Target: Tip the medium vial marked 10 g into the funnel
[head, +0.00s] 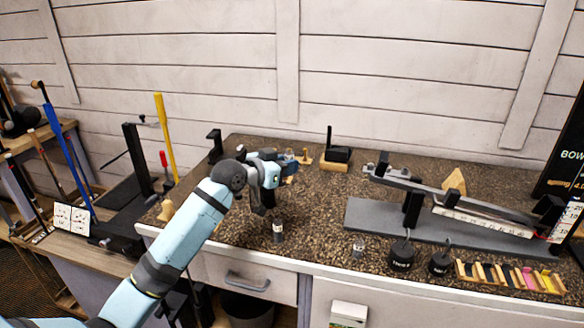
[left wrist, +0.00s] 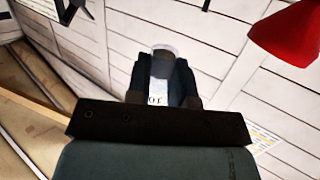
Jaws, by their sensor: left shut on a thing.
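My left gripper (left wrist: 161,82) is shut on a vial (left wrist: 161,68) in the left wrist view. The vial has a clear rounded end, grey contents and a white label on which a 10 can be read. In the head view my left gripper (head: 287,169) is above the left part of the bench; the held vial cannot be made out there. A red cone-shaped thing (left wrist: 288,32) is at the upper right of the wrist view; I cannot tell whether it is the funnel. My right gripper is not in view.
A dark vial with a pale label (head: 278,232) stands on the speckled bench (head: 320,205) in front of my left arm. A smaller vial (head: 358,248) stands to its right. A balance beam device (head: 450,205), black weights (head: 401,256) and a wooden rack (head: 510,278) occupy the right side.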

